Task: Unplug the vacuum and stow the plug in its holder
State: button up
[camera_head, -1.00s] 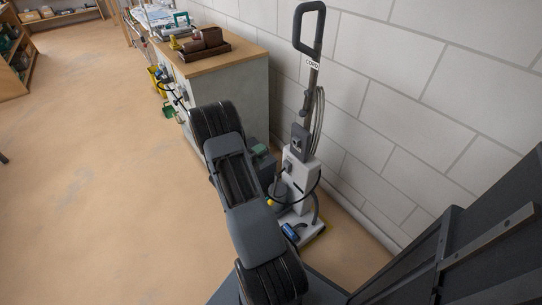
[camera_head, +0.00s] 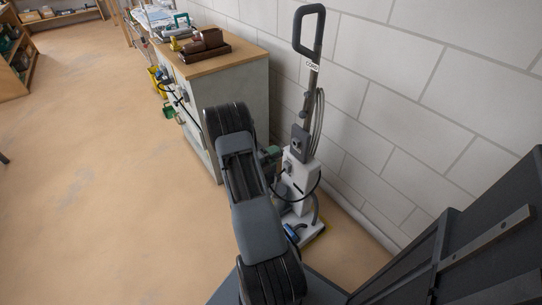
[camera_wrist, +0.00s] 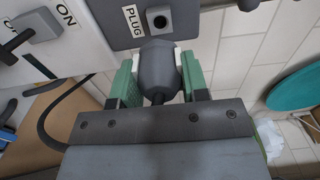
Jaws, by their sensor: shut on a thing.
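The vacuum (camera_head: 299,186) stands upright against the block wall, with a white body and a dark handle. In the wrist view my gripper (camera_wrist: 158,62) has green fingers shut on the dark grey plug (camera_wrist: 158,72), one finger on each side. The plug points at a dark grey panel (camera_wrist: 185,18) labelled PLUG, just below a round hole (camera_wrist: 160,21) in it. I cannot tell whether the plug touches the panel. A black cord (camera_wrist: 45,125) loops at the left. In the head view my arm hides most of the gripper; a green bit (camera_head: 271,154) shows beside the vacuum.
A grey switch (camera_wrist: 38,25) labelled ON is left of the panel. A wooden-topped cabinet (camera_head: 240,95) with brown items stands left of the vacuum. A round teal thing (camera_wrist: 295,90) is at the wrist view's right. The floor at left (camera_head: 90,180) is clear.

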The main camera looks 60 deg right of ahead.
aim_at(283, 150)
jog(key=shift+x, duration=2.1)
jog(key=shift+d, duration=0.1)
jog(key=shift+p, duration=0.65)
jog(key=shift+x, duration=1.45)
dwell(0.4)
jog(key=o, duration=1.1)
jog(key=p+v, duration=0.2)
jog(key=v, duration=1.1)
jog(key=shift+a, duration=0.4)
jog(key=shift+w, duration=0.1)
